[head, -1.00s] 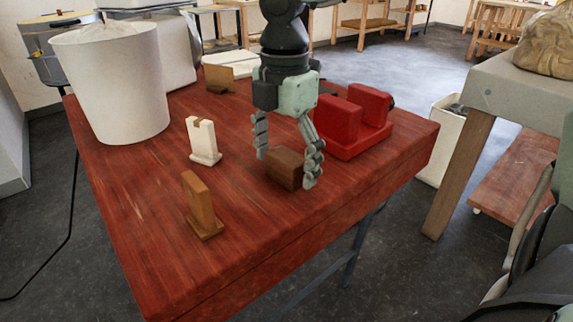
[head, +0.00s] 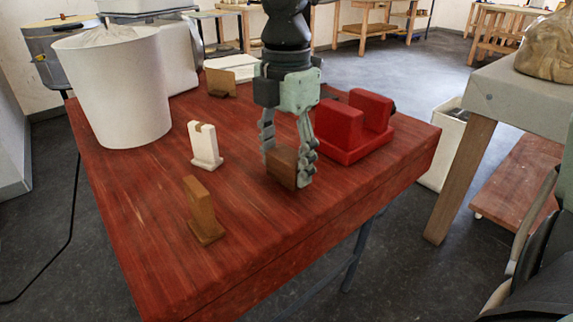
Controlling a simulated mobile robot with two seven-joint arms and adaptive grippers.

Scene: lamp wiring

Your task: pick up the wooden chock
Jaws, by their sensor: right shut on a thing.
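The wooden chock (head: 282,168) is a dark brown block at the middle of the red-brown table (head: 160,245). My right gripper (head: 289,165) points down from above and is shut on the chock, one finger on each side. The fingers hide parts of the chock's left and right ends. I cannot tell whether the chock still touches the table.
A red vise-like block (head: 352,128) stands close to the right of the gripper. A white notched stand (head: 204,148) and a brown wooden stand (head: 203,212) are to the left. A large white bin (head: 118,95) stands at the back left. The front right tabletop is clear.

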